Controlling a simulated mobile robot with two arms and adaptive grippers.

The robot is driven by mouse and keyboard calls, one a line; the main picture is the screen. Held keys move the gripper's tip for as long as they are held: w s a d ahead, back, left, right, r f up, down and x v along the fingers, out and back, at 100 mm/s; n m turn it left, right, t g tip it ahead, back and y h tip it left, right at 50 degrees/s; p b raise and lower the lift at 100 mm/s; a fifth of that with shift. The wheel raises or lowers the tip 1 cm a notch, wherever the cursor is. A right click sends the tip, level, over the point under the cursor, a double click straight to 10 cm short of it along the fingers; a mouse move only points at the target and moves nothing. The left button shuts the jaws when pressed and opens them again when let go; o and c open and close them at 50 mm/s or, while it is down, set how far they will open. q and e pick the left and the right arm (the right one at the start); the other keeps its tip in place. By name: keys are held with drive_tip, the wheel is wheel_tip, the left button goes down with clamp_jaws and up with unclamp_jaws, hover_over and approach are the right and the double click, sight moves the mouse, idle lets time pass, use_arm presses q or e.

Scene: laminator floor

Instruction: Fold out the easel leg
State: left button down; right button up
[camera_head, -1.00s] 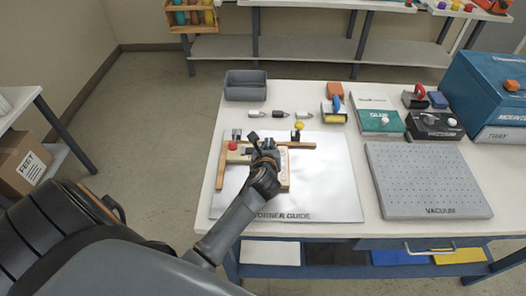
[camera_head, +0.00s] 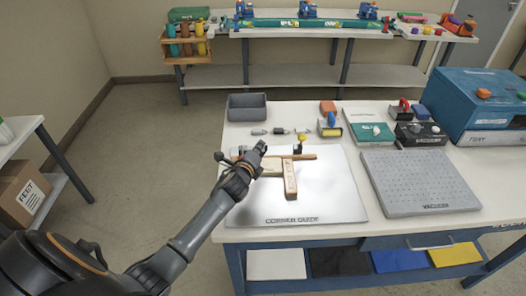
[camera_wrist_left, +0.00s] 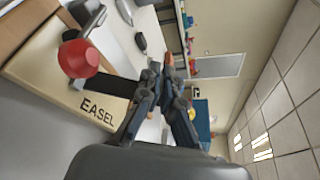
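The easel (camera_head: 290,180) is a pale tan wooden piece lying on the grey corner guide board (camera_head: 335,200), with dark lettering on its upright strip. In the left wrist view its panel, marked EASEL (camera_wrist_left: 97,111), fills the left side, with a red knob (camera_wrist_left: 79,58) above it. I cannot tell the leg from the rest of the easel. My left gripper (camera_head: 262,146) is above the board's left part, hiding part of the easel. In the left wrist view its fingertips (camera_wrist_left: 161,68) are together with nothing seen between them, to the right of the red knob and apart from it. My right gripper is not in view.
A grey bin (camera_head: 247,107), small clamps and a tape dispenser (camera_head: 330,125) stand behind the board. The perforated vacuum plate (camera_head: 420,180) lies to its right, with a blue machine (camera_head: 480,95) behind. The board's front right area is clear.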

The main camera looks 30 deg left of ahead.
use_arm(q)
drive_tip(key=shift+s+a+r+n+t+b, duration=0.1)
drive_tip(key=shift+s+a+n+t+b, duration=0.3)
drive_tip(key=shift+a+n, duration=0.25)
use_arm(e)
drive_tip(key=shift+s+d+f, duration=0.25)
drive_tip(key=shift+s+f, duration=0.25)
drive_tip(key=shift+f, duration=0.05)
use_arm(q)
drive_tip(key=c, duration=1.8)
unclamp_jaws()
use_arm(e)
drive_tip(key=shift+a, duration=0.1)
use_arm(q)
drive_tip(key=shift+s+d, duration=0.1)
drive_tip(key=shift+s, duration=0.3)
drive_tip(key=v, duration=1.1)
